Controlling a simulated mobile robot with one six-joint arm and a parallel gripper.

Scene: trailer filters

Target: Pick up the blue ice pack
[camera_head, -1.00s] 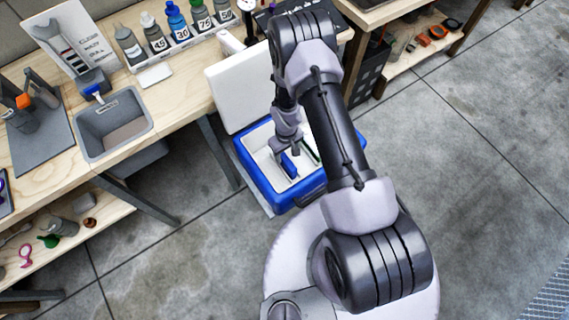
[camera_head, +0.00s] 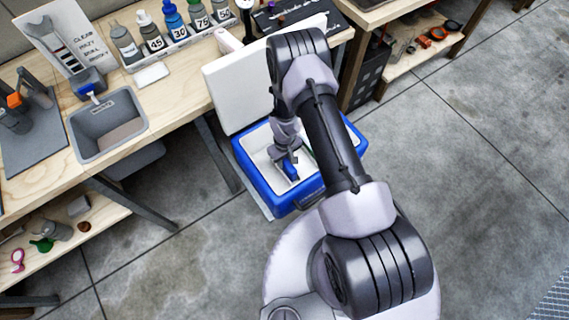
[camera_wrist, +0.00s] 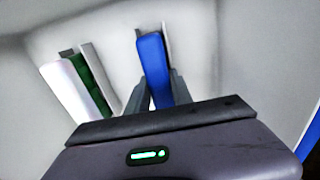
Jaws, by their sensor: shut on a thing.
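The blue ice pack (camera_wrist: 154,62) stands on edge inside the cooler, and it also shows in the head view (camera_head: 290,170). My gripper (camera_wrist: 161,100) is shut on the ice pack, with its fingers on either side of it. In the head view my gripper (camera_head: 287,162) reaches down into the cooler and covers part of the pack. The cooler (camera_head: 262,191) is blue outside and white inside, with its white lid (camera_head: 245,85) open behind it.
A green and white item (camera_wrist: 85,84) stands left of the pack in the wrist view, with a gap between. The cooler walls surround my gripper. A wooden workbench (camera_head: 180,95) with a grey sink and several bottles is at the left. Open floor (camera_head: 470,170) lies to the right.

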